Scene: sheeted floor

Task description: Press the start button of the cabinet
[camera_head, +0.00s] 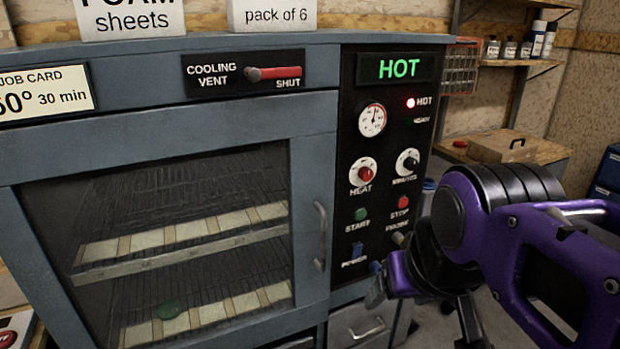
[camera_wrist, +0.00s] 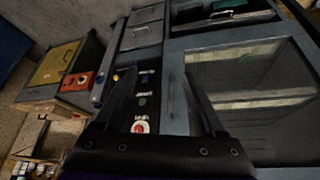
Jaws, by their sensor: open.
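The cabinet (camera_head: 160,130) is grey-blue with a glass door and a black control panel (camera_head: 345,120) on its right side. The green START button (camera_head: 361,214) sits below the red HEAT knob (camera_head: 364,173), beside the red STOP button (camera_head: 403,202). In the wrist view the panel appears turned over, with a small green button (camera_wrist: 142,101) above the white-rimmed knob (camera_wrist: 140,126). My gripper (camera_wrist: 160,75) is open and empty, its two dark fingers on either side of the panel strip. It stands off the panel; the exact gap cannot be told. My purple arm is right of the panel.
The display (camera_head: 398,68) reads HOT, and a red HOT lamp is lit. The red vent lever (camera_head: 275,73) points to SHUT. The cabinet door handle (camera_head: 320,235) is near the panel. A blue POWER switch (camera_head: 357,250) lies below START. A wooden bench (camera_head: 505,150) stands behind.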

